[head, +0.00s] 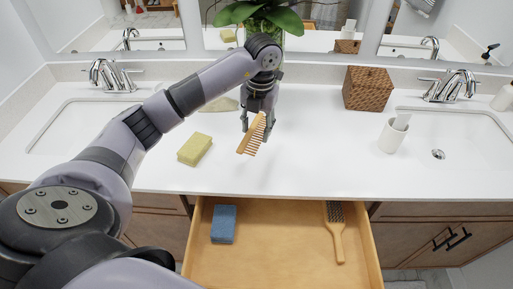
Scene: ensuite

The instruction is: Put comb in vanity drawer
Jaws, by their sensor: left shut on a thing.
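A wooden comb (250,138) with its teeth to the lower right is held in my left gripper (258,128). The gripper is shut on it and points down over the white countertop, behind the drawer. The comb is tilted; whether it touches the counter is hard to tell. The vanity drawer (276,270) is pulled open below the counter's front edge. A blue sponge (223,224) lies in its left part and a wooden hairbrush (336,232) in its right part. The drawer's middle is bare. My right gripper is not in view.
A yellow sponge (195,149) lies on the counter (310,160) left of the comb. A woven box (368,89) and a white cup (393,135) stand to the right. A potted plant (262,15) is behind the gripper. Sinks with faucets (452,86) are on both sides.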

